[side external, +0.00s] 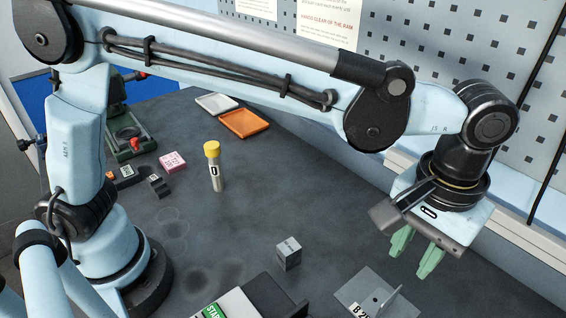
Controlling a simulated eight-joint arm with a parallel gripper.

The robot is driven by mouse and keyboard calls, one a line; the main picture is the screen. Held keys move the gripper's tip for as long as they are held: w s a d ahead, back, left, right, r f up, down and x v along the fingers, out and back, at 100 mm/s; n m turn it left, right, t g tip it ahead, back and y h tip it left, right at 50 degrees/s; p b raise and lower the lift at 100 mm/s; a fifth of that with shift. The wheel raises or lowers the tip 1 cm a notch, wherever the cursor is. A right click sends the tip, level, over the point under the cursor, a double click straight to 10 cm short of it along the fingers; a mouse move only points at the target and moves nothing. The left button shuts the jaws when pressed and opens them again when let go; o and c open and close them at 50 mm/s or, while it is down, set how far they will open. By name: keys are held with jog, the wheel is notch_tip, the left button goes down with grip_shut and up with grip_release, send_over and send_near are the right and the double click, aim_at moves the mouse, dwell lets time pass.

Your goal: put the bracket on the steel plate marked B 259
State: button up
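A grey steel plate (364,284) lies at the bottom edge of the side external view, right of centre. A thin upright grey flange (391,301) stands at the plate's right part, apparently the bracket. The frame edge cuts it off, so I cannot tell exactly how it sits. My gripper (416,252) hangs above and to the right of the plate, apart from it. Its two green fingers point down, spread apart, with nothing seen between them.
A small grey labelled block (288,256) stands left of the plate. A box with a green START label (213,311) is at the bottom edge. A yellow-capped tube (214,170), a pink block (172,162), an orange tray (244,123) and a white tray (216,103) stand farther back. The bench's middle is mostly clear.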

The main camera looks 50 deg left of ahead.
jog(key=w+a+r+t+h, duration=0.1)
jog(key=w+a+r+t, duration=0.15)
jog(key=a, duration=1.35)
jog(key=s+a+f+t, duration=0.1)
jog(key=s+a+t, duration=0.1)
jog(key=a, duration=0.6)
jog(key=s+a+f+t+y, duration=0.1)
jog(key=s+a+f+t, duration=0.1)
jog(key=a, duration=0.5)
jog(key=shift+s+a+t, duration=0.35)
jog(key=shift+s, duration=0.35)
